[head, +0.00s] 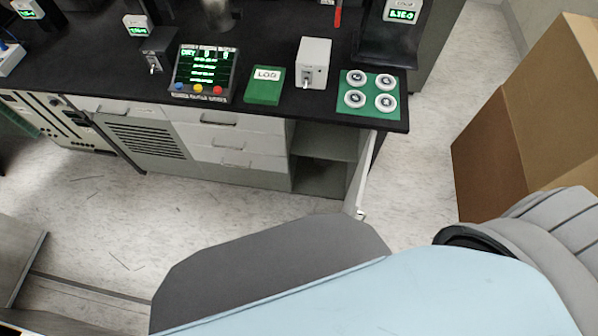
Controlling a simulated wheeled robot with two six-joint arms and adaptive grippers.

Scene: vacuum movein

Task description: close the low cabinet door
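The low cabinet door (360,186) stands open at the right end of the black-topped bench, below the green mat. It is seen nearly edge-on as a thin pale panel sticking out toward me from the right side of the cabinet. The open cabinet (322,142) shows a shelf and a dark, empty-looking inside. The door's lower front corner is near a large grey and pale blue shape close to the camera, and I cannot tell whether they touch. Neither gripper shows in the head view.
Drawers (238,143) are left of the opening. The bench top (120,75) holds a display box (203,72), a green log book (264,86) and a green mat (345,105) with white discs. Cardboard boxes (490,150) stand at right. Floor (220,205) before the drawers is clear.

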